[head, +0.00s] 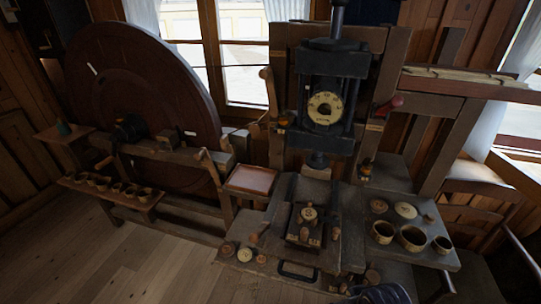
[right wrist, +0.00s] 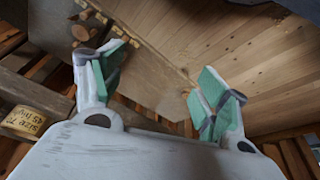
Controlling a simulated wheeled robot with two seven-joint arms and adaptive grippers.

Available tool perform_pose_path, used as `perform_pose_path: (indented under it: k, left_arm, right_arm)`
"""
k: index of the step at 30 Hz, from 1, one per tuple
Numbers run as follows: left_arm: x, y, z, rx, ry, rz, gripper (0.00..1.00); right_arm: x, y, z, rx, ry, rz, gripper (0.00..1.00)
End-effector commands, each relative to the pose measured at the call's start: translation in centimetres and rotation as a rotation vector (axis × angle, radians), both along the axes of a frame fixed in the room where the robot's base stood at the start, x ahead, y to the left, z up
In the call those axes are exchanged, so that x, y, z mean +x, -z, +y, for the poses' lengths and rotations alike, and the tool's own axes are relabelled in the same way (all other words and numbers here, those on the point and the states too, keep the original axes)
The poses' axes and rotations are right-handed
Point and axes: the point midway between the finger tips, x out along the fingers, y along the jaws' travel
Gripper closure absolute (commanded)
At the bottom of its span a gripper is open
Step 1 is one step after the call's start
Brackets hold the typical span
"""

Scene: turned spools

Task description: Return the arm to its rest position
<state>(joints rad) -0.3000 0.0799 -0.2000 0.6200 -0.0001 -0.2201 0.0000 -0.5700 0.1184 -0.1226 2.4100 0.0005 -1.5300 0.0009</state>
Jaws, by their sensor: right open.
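My right gripper (right wrist: 158,88) shows in the right wrist view. Its two green-padded fingers are spread wide apart with nothing between them. Beyond the fingers are a flat brownish surface and a plank floor. No gripper can be made out in the head view, and my left gripper shows in neither view.
A large dark wheel (head: 145,85) stands at the left, and a black press (head: 330,85) in the middle. Cups (head: 412,238) stand on the right bench, more on a low left bench (head: 115,190). A labelled round piece (right wrist: 24,123) is left of the gripper. Floor at front left is clear.

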Motion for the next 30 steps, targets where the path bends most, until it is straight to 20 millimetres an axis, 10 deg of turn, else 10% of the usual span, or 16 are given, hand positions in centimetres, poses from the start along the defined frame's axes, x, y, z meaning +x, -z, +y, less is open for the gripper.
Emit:
perform_pose_path:
  k: [10,30]
  left_arm:
    - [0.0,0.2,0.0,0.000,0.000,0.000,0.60]
    - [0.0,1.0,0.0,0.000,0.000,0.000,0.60]
  right_arm:
    - [0.9,5.6,0.2,-0.001,-0.003,0.018,0.26]
    - [-0.4,23.8,0.2,-0.005,-0.013,0.076,0.26]
